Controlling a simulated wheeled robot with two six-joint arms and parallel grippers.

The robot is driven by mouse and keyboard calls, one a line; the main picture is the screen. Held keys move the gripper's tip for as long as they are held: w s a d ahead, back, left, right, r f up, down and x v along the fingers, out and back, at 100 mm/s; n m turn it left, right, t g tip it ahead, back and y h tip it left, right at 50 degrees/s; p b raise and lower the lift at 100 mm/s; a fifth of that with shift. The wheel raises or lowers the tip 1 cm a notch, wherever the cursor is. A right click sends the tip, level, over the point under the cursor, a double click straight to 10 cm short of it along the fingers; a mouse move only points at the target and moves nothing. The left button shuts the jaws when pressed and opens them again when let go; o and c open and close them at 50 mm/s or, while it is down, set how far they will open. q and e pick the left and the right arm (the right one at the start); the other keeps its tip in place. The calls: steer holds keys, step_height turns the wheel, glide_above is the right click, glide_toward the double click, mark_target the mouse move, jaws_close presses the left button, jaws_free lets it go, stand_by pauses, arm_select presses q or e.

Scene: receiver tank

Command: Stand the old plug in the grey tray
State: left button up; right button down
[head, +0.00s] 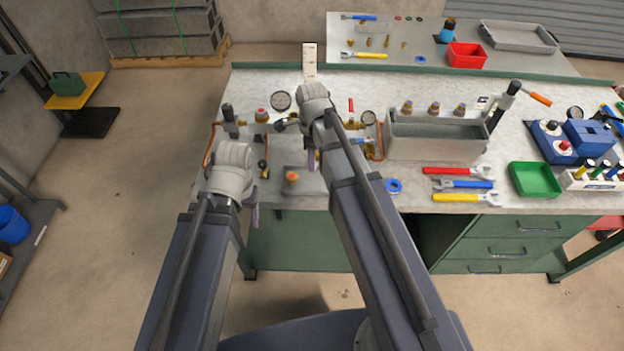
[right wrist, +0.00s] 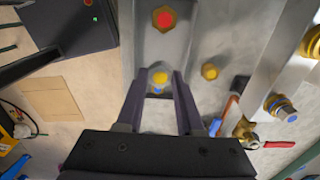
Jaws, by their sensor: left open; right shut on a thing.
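My right gripper (head: 311,158) is over the bench, left of the grey metal box. In the right wrist view its fingers (right wrist: 159,90) are shut on a small yellow-brass plug (right wrist: 160,77). I cannot tell whether the plug touches the grey surface below. The plug is hidden behind the gripper in the head view. My left gripper (head: 255,212) is open and empty near the bench's front left edge. A shallow grey tray (head: 520,37) lies at the back right, on the raised rear surface; its visible floor looks empty.
A red-topped brass fitting (right wrist: 165,18) stands near the held plug, with another brass piece (right wrist: 209,71) to the right. The grey metal box (head: 435,147), wrenches (head: 464,184) and a green bin (head: 535,180) occupy the bench's right. A red bin (head: 466,56) stands left of the tray.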

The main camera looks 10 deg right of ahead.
arm_select(q)
steer(key=shift+f+b, duration=0.9)
steer(key=shift+f, duration=0.65)
arm_select(e)
steer(key=shift+f, duration=1.55)
arm_select(q)
steer(key=shift+f, duration=0.1)
arm_select(e)
steer(key=shift+f, duration=0.1)
arm_select(q)
step_height(320, 180, down, 4)
steer(key=b, duration=0.3)
steer(key=shift+w+r+b, duration=0.1)
steer(key=shift+r+b, duration=0.15)
steer(key=shift+b, duration=0.1)
arm_select(e)
step_height(320, 180, down, 4)
steer(key=shift+r, duration=0.25)
steer(key=shift+f, duration=0.2)
steer(key=c, duration=0.5)
jaws_free()
steer(key=shift+c, duration=0.2)
arm_select(q)
steer(key=shift+f, duration=0.15)
arm_select(e)
steer(key=shift+r, duration=0.2)
